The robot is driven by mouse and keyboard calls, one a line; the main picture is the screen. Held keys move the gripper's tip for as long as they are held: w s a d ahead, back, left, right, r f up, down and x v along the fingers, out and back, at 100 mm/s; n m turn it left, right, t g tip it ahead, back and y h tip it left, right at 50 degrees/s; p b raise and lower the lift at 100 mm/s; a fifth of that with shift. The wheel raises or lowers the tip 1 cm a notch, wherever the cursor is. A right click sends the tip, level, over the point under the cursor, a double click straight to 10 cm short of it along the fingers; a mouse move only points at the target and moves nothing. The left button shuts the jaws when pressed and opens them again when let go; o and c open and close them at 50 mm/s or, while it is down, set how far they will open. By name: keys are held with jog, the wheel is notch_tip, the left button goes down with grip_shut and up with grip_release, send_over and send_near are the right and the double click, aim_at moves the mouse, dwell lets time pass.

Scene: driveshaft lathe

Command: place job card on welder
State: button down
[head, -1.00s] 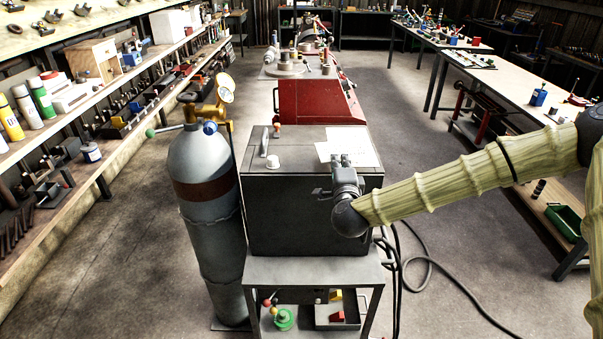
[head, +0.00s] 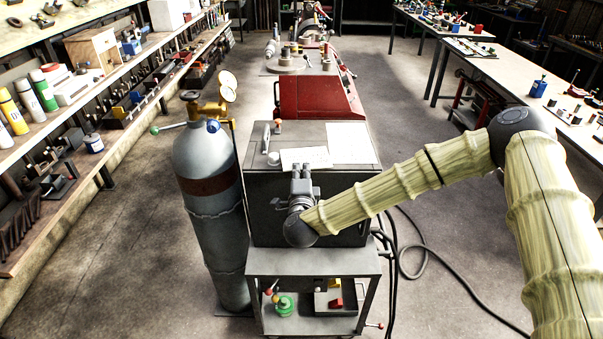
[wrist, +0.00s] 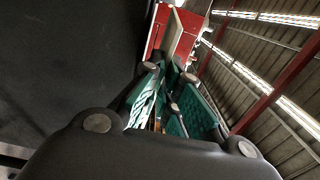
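The welder (head: 262,205) is a dark box on a grey cart, with a flat top. My gripper (head: 305,170) is at the upper front of the welder and points away from the head camera. A white job card (head: 305,158) extends beyond the fingertips, over the front part of the welder's top. In the wrist view, the teal-padded fingers of my gripper (wrist: 170,75) close on the pale card (wrist: 176,38), seen nearly edge-on. I cannot tell whether the card touches the top. Another white sheet (head: 350,143) lies on the top to the right.
A grey gas cylinder (head: 210,190) with a gauge stands at the welder's left. A handle and a white knob (head: 273,159) rise from the top's left side. A red machine (head: 318,98) stands behind. Cables (head: 405,245) hang at the right.

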jog(key=shift+f+p, duration=0.35)
jog(key=shift+f, duration=0.6)
jog(key=shift+f, duration=0.2)
jog(key=c, duration=1.9)
grip_release()
jog(key=shift+d, duration=0.1)
jog(key=shift+r, duration=0.2)
jog(key=s+b, duration=0.5)
jog(key=s, duration=0.7)
jog(key=shift+b, duration=0.3)
